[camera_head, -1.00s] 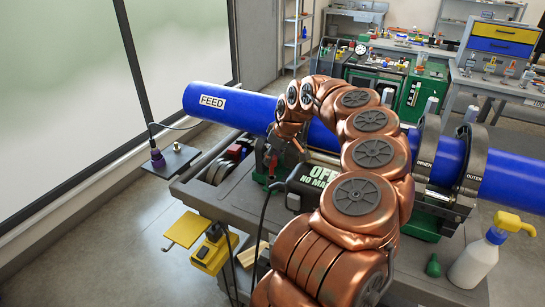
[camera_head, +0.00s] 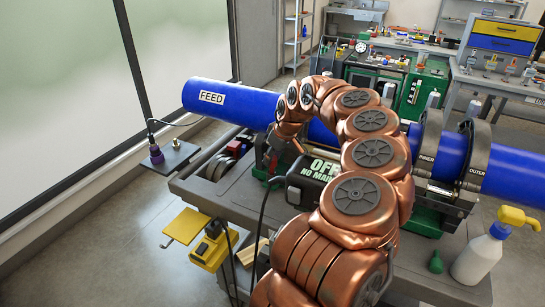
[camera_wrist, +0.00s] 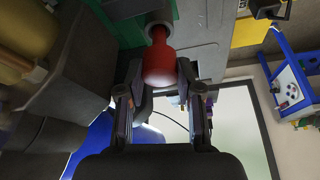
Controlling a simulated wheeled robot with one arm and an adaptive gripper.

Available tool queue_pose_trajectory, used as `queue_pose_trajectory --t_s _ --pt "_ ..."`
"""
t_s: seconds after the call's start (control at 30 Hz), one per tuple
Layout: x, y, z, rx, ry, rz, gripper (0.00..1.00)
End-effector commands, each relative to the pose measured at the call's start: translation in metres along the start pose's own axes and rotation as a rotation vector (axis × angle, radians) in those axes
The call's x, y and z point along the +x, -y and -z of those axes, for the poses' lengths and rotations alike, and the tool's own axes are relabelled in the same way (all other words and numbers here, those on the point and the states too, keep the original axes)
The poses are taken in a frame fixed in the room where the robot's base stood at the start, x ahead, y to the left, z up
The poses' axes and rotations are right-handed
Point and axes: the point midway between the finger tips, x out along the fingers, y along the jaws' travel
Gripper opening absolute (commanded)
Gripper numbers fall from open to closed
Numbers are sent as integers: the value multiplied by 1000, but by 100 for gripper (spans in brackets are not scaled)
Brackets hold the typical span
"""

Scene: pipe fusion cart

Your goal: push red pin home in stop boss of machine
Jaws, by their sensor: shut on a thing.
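In the wrist view the red pin (camera_wrist: 158,62) stands between the two fingers of my gripper (camera_wrist: 158,76), which are shut on its wide head. The pin's narrower end points into the round opening of the grey stop boss (camera_wrist: 157,22), beside a green part of the machine. A short red length shows at the boss mouth; how deep the tip sits is hidden. In the head view my gripper (camera_head: 271,158) reaches down at the machine's left side, below the blue pipe (camera_head: 240,105). The pin and boss cannot be made out there.
A dark box with white lettering (camera_head: 315,180) stands just right of my gripper. Grey clamp rings (camera_head: 426,150) hold the pipe at right. A black cable hangs near my gripper. A spray bottle (camera_head: 478,258) and a small green object (camera_head: 436,263) stand on the cart at front right.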

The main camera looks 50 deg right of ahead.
Motion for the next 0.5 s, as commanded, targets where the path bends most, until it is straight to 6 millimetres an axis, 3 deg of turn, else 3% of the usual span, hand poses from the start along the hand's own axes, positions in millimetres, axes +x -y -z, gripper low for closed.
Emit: queue_pose_trajectory --t_s 0.5 --pt "10 0 -4 0 0 0 0"
